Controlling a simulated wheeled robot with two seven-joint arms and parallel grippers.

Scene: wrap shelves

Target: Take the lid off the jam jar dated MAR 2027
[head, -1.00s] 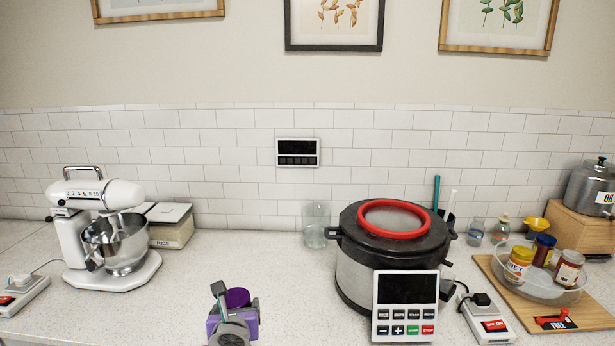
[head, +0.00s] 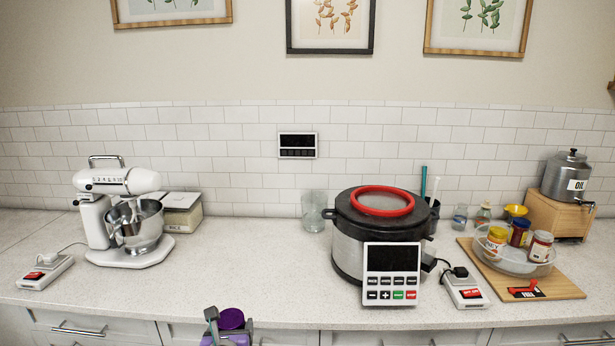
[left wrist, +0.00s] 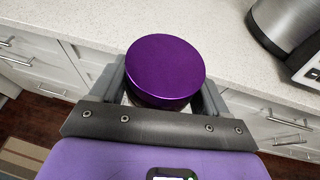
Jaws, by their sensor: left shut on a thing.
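My left gripper (head: 228,338) is at the bottom of the head view, in front of the counter. It is shut on a round, shiny purple lid (head: 231,318). The purple lid (left wrist: 165,70) also shows from above in the left wrist view, between the two fingers; I cannot tell whether a jar is under it. My right gripper is not in view.
A large cooker (head: 355,248) with a red ring stands mid-counter. A stand mixer (head: 122,225) is at the left. A switch box (head: 463,290) sits beside the wooden board (head: 565,286). The counter between mixer and cooker (head: 250,260) is mostly clear.

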